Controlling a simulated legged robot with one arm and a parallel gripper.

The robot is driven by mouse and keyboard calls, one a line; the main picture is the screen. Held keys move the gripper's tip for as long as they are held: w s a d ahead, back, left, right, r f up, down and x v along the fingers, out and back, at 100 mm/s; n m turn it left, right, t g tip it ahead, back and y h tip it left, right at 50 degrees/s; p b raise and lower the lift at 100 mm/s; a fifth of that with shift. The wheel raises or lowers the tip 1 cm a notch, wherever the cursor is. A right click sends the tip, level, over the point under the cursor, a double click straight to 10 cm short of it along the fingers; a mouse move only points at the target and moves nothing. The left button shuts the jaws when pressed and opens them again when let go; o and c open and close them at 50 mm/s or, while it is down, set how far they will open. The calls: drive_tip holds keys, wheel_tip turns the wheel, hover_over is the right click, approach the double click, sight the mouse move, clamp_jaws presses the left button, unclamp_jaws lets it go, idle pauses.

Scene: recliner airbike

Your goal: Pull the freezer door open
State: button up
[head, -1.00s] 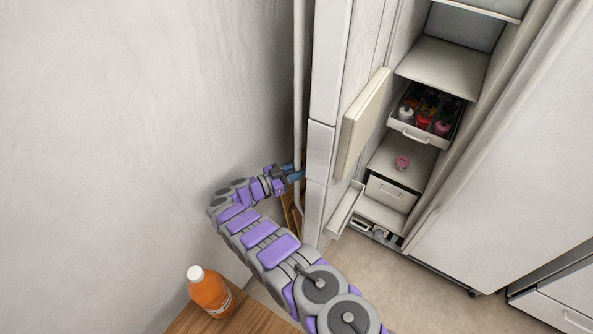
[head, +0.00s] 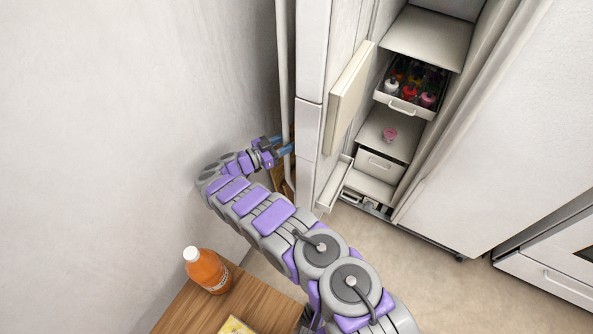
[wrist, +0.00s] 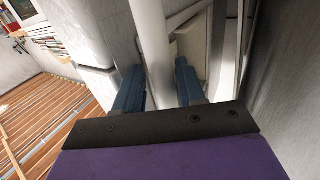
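The freezer door (head: 311,75) stands swung open, seen nearly edge-on, with pale bins (head: 350,95) on its inner side. Its long white vertical handle (head: 284,70) is on the outer side, facing the wall. My gripper (head: 281,146) is at the lower part of this handle. In the wrist view the handle (wrist: 152,45) passes between the two blue fingers of my gripper (wrist: 160,82). The fingers are apart, with gaps beside the handle. The open compartment (head: 428,38) shows shelves and a drawer of bottles (head: 405,98).
A grey wall (head: 120,120) is close on the left of my arm. An orange bottle (head: 208,272) stands on a wooden table (head: 180,312) below. A large white panel (head: 500,140) is on the right. Floor (head: 430,285) is clear in front of the compartment.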

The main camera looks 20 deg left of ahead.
drive_tip(key=s+d+r+p, duration=0.1)
drive_tip(key=s+d+p, duration=0.4)
drive_tip(key=s+d, duration=0.4)
drive_tip(key=s, duration=0.3)
drive_tip(key=shift+d, duration=0.15)
drive_tip(key=shift+r, duration=0.1)
